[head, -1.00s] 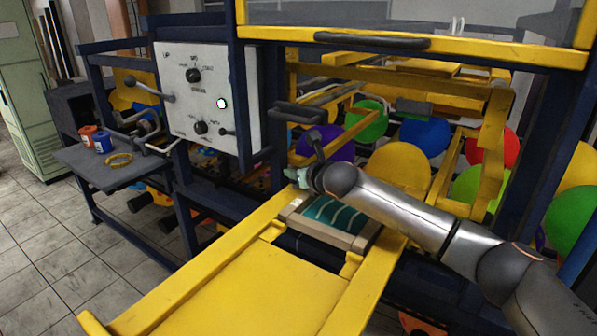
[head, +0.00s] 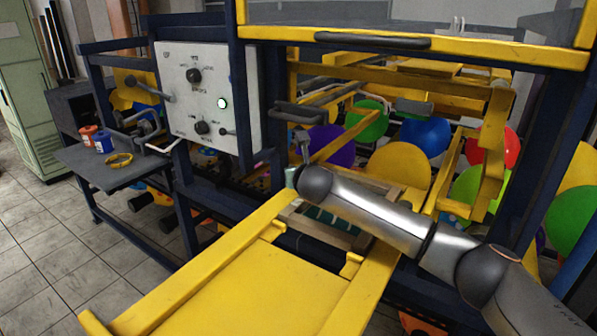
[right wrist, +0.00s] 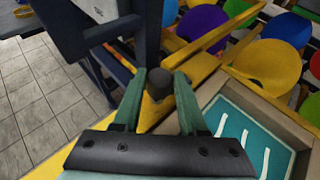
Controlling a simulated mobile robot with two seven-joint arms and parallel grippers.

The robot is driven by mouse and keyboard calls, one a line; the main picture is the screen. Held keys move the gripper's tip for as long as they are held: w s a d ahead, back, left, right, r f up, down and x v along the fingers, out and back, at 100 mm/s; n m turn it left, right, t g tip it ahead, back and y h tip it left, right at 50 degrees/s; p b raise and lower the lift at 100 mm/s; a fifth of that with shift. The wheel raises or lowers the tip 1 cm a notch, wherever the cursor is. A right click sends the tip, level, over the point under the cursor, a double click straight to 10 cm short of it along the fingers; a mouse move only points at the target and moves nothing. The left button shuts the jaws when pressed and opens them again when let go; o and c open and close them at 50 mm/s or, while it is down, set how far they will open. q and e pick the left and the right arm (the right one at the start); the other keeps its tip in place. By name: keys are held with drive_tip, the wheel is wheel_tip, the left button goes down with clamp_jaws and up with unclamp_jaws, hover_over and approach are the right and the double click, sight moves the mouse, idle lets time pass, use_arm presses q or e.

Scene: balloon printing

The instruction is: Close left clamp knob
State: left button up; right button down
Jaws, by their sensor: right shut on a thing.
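The dark round clamp knob (right wrist: 160,80) stands at the corner by the yellow frame in the right wrist view. My right gripper (right wrist: 162,82) has its green fingers on either side of the knob and is shut on it. In the head view my right gripper (head: 292,177) is at the far left corner of the framed screen, mostly hidden behind my wrist, and the knob cannot be made out there. The teal screen (right wrist: 245,130) in its wooden frame lies right of the gripper. My left gripper is not in view.
A yellow tray (head: 240,290) extends toward me. A white control panel (head: 207,100) stands at left, with a side shelf (head: 90,165) holding small cups and a yellow ring. Yellow bars and coloured balloons fill the space behind the screen.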

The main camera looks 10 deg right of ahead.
drive_tip(key=m+h, duration=0.2)
drive_tip(key=h, duration=0.1)
drive_tip(key=shift+a+m+g, duration=0.35)
drive_tip(key=shift+m+g, duration=0.05)
drive_tip(key=shift+w+a+m+g+h, duration=0.1)
drive_tip(key=shift+m+g+h, duration=0.5)
drive_tip(key=shift+m+h, duration=0.9)
drive_tip(key=shift+m+g+h, duration=0.3)
drive_tip(key=shift+m+h, duration=0.1)
drive_tip(key=shift+h, duration=0.2)
drive_tip(key=shift+c, duration=2.2)
unclamp_jaws()
drive_tip(key=b+v, duration=0.1)
drive_tip(key=v, duration=1.1)
drive_tip(key=shift+s+b, duration=0.2)
drive_tip(key=shift+b, duration=0.15)
drive_tip(key=shift+a, duration=0.1)
